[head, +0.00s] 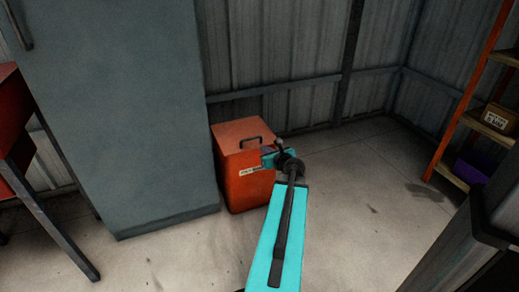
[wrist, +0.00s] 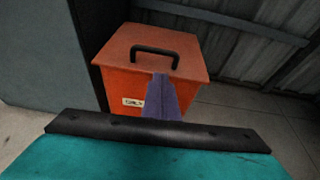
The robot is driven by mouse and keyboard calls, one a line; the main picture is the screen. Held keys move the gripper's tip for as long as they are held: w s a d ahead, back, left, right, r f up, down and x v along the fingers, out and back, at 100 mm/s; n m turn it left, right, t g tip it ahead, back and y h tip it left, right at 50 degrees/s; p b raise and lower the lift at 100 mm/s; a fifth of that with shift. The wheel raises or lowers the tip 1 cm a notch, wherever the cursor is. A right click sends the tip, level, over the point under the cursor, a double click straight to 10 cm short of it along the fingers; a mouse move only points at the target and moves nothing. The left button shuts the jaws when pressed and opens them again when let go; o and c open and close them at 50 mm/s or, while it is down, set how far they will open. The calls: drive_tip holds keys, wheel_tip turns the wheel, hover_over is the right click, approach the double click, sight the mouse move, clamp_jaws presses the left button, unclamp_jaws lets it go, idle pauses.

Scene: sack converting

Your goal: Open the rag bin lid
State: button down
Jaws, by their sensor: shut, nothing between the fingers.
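The rag bin (head: 240,185) is an orange-red box on the floor beside the tall grey cabinet, with a pale label on its front. Its lid (wrist: 126,42) lies flat and looks closed. A black arched handle (wrist: 155,53) stands on the lid; it also shows in the head view (head: 250,141). My gripper (head: 279,143) is shut and empty at the bin's right side in the head view. In the wrist view, its grey-purple shut fingers (wrist: 161,78) point at the lid's front edge, just below the handle, and hide part of the front. I cannot tell whether they touch.
The tall grey cabinet (head: 115,110) stands close on the bin's left. Corrugated metal walls (head: 270,50) rise behind. An orange shelf rack (head: 468,100) with boxes stands at the right. The concrete floor (head: 365,190) between bin and rack is clear.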

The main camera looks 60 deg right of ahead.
sight(260, 143)
drive_tip(key=shift+s+d+r+m+h, duration=0.25)
drive_tip(key=shift+s+d+m+h, duration=0.05)
drive_tip(key=shift+s+d, duration=0.15)
drive_tip(key=shift+w+f, duration=0.1)
drive_tip(key=shift+b+x, duration=1.7)
drive_tip(key=shift+x, duration=3)
drive_tip(key=shift+w+d+f, duration=0.1)
drive_tip(key=shift+w, duration=0.05)
drive_tip(key=shift+r+p, duration=0.4)
drive_tip(key=shift+p, duration=0.5)
